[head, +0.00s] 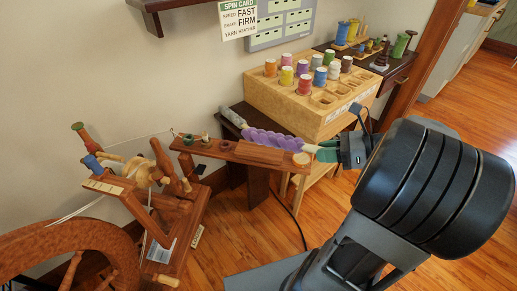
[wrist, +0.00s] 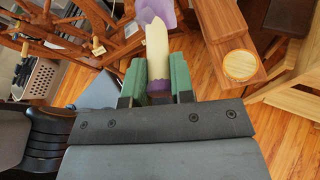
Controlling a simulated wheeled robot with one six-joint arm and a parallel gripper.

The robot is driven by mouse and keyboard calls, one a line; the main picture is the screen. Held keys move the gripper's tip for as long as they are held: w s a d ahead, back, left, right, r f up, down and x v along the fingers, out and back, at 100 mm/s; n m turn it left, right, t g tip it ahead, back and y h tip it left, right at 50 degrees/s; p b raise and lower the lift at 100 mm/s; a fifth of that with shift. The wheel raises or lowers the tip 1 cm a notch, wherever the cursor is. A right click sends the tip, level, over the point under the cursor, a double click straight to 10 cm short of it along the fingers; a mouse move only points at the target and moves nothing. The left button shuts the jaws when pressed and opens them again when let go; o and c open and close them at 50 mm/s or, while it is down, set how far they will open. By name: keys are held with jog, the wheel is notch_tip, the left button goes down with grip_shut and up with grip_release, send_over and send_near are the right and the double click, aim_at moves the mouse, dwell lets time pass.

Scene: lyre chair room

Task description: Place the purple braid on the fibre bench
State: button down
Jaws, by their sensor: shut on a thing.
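The purple braid (head: 270,141) is a long twisted roll with pale ends. My gripper (head: 328,151), with green fingertips, is shut on its right pale end. The braid stretches away to the upper left in the head view, above a narrow reddish wooden plank (head: 215,150) and a dark low bench (head: 257,182). I cannot tell which of these is the fibre bench, nor whether the braid touches either. In the wrist view the pale end (wrist: 157,52) sits between the green fingers of my gripper (wrist: 158,80), and the purple part (wrist: 155,12) runs out at the top.
A pale wooden rack (head: 290,100) with several coloured spools stands behind the braid. A round pale disc (head: 301,159) sits on the plank's right end. A spinning wheel (head: 80,240) with bobbins stands at left. Bare wooden floor (head: 270,230) lies in front.

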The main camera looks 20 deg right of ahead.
jog(key=w+a+f+b, duration=0.1)
jog(key=w+f+b, duration=0.1)
jog(key=w+f, duration=0.1)
jog(key=w+a+f+b, duration=0.1)
jog(key=w+f+b, duration=0.1)
jog(key=w+f, duration=0.2)
jog(key=w+a+f+b, duration=0.1)
jog(key=w+f+b, duration=0.2)
jog(key=w, duration=0.3)
jog(key=shift+w+f, duration=0.2)
jog(key=shift+f, duration=0.4)
jog(key=shift+w+f, duration=0.15)
jog(key=shift+f, duration=0.6)
jog(key=shift+f, duration=0.15)
jog(key=c, duration=1)
grip_release()
jog(key=shift+f+b, duration=0.2)
jog(key=shift+b, duration=0.55)
